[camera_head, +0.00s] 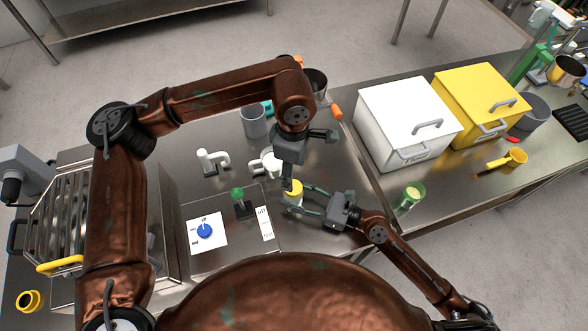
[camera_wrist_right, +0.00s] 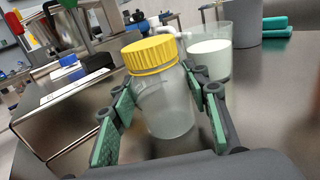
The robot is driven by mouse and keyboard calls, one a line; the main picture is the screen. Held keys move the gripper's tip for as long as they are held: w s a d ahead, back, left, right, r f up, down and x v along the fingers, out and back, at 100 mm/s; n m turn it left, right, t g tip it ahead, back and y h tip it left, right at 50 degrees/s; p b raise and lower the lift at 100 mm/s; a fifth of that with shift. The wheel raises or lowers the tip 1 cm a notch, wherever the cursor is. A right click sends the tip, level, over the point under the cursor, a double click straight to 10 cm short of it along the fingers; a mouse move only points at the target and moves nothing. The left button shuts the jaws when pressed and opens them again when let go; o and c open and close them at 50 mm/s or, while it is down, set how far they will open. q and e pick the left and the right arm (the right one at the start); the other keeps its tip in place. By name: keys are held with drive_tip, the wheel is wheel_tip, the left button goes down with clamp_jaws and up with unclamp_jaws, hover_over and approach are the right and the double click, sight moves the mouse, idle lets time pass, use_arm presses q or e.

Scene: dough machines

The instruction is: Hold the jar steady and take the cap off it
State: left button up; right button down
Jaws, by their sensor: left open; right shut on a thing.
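A clear jar (camera_wrist_right: 165,108) stands upright on the steel table with a yellow cap (camera_wrist_right: 150,55) on its top. The cap also shows in the head view (camera_head: 293,188). My right gripper (camera_head: 294,198) comes in from the right and is shut on the jar's body, with a green-padded finger on each side below the cap, as the right wrist view shows. My left gripper (camera_head: 289,176) points down from above, close over the cap, and is open. Its fingers are partly hidden, and I cannot tell whether they touch the cap.
A green-knobbed lever (camera_head: 239,196) and a blue dial (camera_head: 204,231) are to the left.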

sight(293, 195)
use_arm(q)
drive_tip(key=m, duration=0.9)
drive_tip(key=shift+m, duration=0.4)
drive_tip(key=m, duration=0.9)
drive_tip(key=shift+m, duration=0.3)
drive_tip(key=shift+f, duration=4)
drive_tip(key=shift+c, duration=0.5)
